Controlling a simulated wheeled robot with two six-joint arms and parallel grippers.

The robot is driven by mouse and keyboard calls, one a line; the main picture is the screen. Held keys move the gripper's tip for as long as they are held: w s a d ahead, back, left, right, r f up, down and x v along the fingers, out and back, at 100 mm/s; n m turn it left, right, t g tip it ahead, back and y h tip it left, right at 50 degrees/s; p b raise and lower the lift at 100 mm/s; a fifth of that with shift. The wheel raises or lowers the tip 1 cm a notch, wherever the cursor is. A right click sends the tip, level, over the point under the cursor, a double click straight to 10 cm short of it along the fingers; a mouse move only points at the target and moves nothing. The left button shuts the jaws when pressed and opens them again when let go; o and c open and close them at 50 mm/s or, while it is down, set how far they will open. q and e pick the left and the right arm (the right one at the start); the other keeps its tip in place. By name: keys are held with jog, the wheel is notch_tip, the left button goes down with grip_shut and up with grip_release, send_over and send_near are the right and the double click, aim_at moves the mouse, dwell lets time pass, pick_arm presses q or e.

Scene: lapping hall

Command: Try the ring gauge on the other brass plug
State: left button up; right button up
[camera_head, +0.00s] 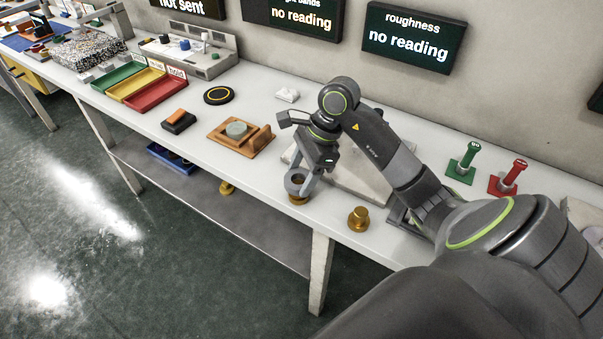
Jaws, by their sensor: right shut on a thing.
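My right gripper (304,184) reaches in from the right and points down near the table's front edge. It is shut on the grey ring gauge (290,187). The ring is at the top of one brass plug (298,200), whose lower part shows beneath it. I cannot tell whether the ring is around this plug's top or just above it. Another brass plug (358,219) stands upright to the right, clear of the gripper. My left gripper is not in view.
A wooden fixture (258,146) with a grey disc stands left of the gripper. A pale grey slab (370,178) lies behind my arm. Green (463,160) and red (510,176) handled gauges stand at right. A brass piece (227,187) sits below the tabletop, on the lower shelf.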

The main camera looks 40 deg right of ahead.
jog(key=o, duration=1.2)
jog(key=b+v, duration=0.1)
jog(key=v, duration=1.6)
jog(key=shift+r, duration=0.2)
jog(key=shift+f, duration=0.1)
